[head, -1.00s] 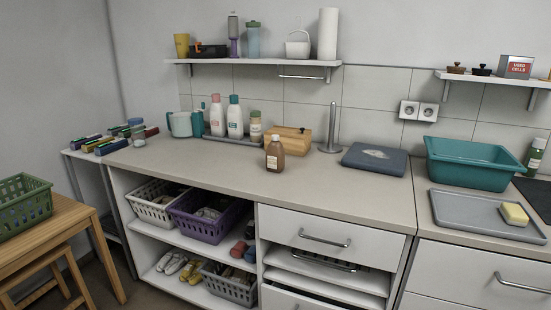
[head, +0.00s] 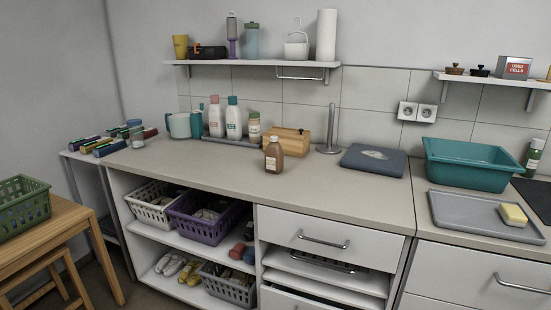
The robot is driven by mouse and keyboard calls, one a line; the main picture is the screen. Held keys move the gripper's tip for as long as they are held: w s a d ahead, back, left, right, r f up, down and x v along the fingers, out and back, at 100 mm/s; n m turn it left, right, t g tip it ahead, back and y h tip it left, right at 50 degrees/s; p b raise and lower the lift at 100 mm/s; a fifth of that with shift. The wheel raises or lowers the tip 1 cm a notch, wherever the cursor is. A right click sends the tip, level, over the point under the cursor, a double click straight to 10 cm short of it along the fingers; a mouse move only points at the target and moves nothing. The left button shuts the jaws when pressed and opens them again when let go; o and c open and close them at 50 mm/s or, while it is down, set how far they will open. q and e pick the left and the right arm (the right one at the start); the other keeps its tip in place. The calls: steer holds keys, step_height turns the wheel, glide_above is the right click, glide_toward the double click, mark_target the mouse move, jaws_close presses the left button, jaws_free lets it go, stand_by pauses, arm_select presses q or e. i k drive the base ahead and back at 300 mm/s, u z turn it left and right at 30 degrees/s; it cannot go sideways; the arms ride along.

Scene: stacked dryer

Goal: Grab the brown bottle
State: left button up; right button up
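The brown bottle (head: 273,157) stands upright on the beige countertop (head: 225,179), near the middle of the head view. It has a pale label and a light cap. A wooden box (head: 296,141) sits just behind it and to its right, partly covered by the bottle. Neither of my grippers shows in the head view.
White bottles (head: 233,117) and a jar (head: 254,130) stand on a grey tray behind, to the left. A metal paper-towel stand (head: 331,130), a blue-grey case (head: 375,160) and a teal basin (head: 467,164) are to the right. The counter in front of the bottle is clear.

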mark_target(274, 153)
steer(key=k, duration=1.15)
steer(key=u, duration=0.8)
steer(key=i, duration=0.7)
steer(key=u, duration=0.65)
steer(key=i, duration=1.85)
steer(key=z, duration=1.2)
steer(key=i, duration=0.95)
steer(key=z, duration=1)
